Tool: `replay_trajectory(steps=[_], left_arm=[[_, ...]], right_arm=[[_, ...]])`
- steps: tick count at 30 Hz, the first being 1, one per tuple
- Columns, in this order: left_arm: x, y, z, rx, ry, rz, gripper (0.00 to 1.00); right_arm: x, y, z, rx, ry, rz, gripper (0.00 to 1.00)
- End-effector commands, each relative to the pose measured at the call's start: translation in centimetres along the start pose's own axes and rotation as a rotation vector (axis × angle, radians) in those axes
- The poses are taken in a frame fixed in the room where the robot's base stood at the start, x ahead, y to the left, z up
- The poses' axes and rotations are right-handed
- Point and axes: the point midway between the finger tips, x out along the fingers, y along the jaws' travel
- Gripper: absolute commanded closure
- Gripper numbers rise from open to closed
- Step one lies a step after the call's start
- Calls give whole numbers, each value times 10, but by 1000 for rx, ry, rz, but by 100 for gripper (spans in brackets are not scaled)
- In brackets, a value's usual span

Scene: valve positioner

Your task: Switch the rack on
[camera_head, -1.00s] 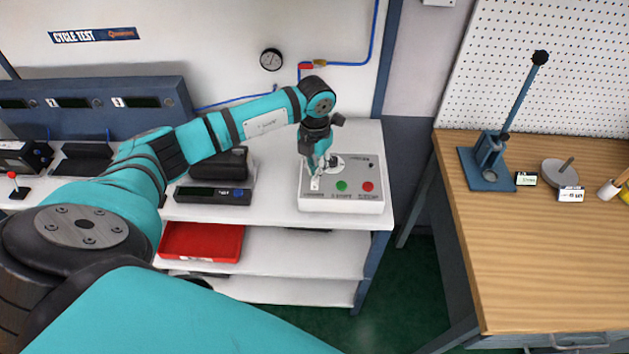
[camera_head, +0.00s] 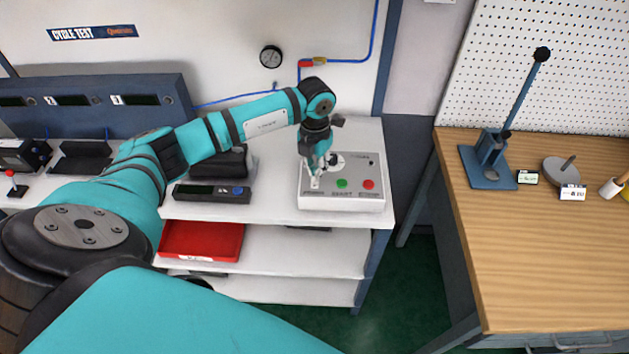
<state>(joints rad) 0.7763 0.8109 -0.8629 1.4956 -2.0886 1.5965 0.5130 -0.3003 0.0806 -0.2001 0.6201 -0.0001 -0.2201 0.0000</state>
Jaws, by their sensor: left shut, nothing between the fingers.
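The control box (camera_head: 341,196) stands at the right end of the white bench under the "CYCLE TEST" sign. A green button (camera_head: 342,183) and a red button (camera_head: 368,184) are on its top face. A small white switch plate (camera_head: 315,182) is at its left front. My left gripper (camera_head: 317,172) points down at the left part of the box, its fingertips at or just above the switch plate. It is shut and holds nothing. The gripper hides part of the switch, so its position cannot be told. My right gripper is out of view.
A dark rack with displays (camera_head: 95,103) stands at the back left. A device with a display (camera_head: 212,193) lies left of the box. A red tray (camera_head: 200,241) is on the lower shelf. A wooden table (camera_head: 545,235) with a lever press (camera_head: 490,165) stands at the right.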

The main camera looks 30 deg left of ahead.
Motion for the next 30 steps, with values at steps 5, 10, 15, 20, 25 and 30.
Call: replay_trajectory(steps=[5,10,15,20,25,30], left_arm=[[4,0,0,0,0,0,100],[6,0,0,0,0,0,100],[9,0,0,0,0,0,100],[11,0,0,0,0,0,100],[14,0,0,0,1,0,100],[16,0,-1,0,2,0,100]], right_arm=[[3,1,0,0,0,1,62],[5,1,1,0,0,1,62],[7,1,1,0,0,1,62],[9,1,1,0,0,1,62],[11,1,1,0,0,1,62],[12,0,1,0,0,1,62]])
